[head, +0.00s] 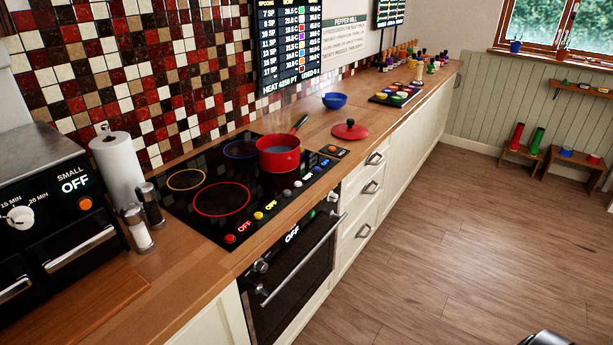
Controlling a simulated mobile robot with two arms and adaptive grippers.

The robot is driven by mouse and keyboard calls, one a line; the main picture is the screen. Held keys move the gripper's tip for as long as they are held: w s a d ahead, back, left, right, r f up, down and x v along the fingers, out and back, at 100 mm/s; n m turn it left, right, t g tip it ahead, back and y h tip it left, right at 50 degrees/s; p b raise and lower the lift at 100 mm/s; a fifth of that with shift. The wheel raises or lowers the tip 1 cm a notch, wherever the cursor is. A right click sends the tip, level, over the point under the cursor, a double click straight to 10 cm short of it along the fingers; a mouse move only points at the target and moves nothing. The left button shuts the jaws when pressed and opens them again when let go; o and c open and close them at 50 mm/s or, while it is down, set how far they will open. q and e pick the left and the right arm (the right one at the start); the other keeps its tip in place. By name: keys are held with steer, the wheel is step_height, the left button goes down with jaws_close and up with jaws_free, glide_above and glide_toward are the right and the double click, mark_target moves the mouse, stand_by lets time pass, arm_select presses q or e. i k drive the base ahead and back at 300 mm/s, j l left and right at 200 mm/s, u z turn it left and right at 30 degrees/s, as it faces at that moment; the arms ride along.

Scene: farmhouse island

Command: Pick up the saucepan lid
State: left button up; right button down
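The saucepan lid (350,131) is red with a dark knob on top. It lies on the wooden counter just right of the black hob, near the counter's front edge. No gripper fingers show in the head view. A small dark grey piece, perhaps of my own arm, shows at the bottom edge on the right.
The hob (255,192) has coloured knobs along its front. A blue bowl (334,100) stands behind the lid, and a tray of coloured pots (397,95) lies farther right. The counter around the lid looks clear. The floor (450,240) in front is open.

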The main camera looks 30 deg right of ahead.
mark_target(350, 130)
steer(key=i+j+z, duration=0.1)
steer(key=z, duration=0.3)
steer(key=i+j+z, duration=0.1)
steer(key=z, duration=0.35)
steer(key=j+z, duration=0.2)
steer(key=z, duration=0.2)
steer(key=i+j, duration=0.05)
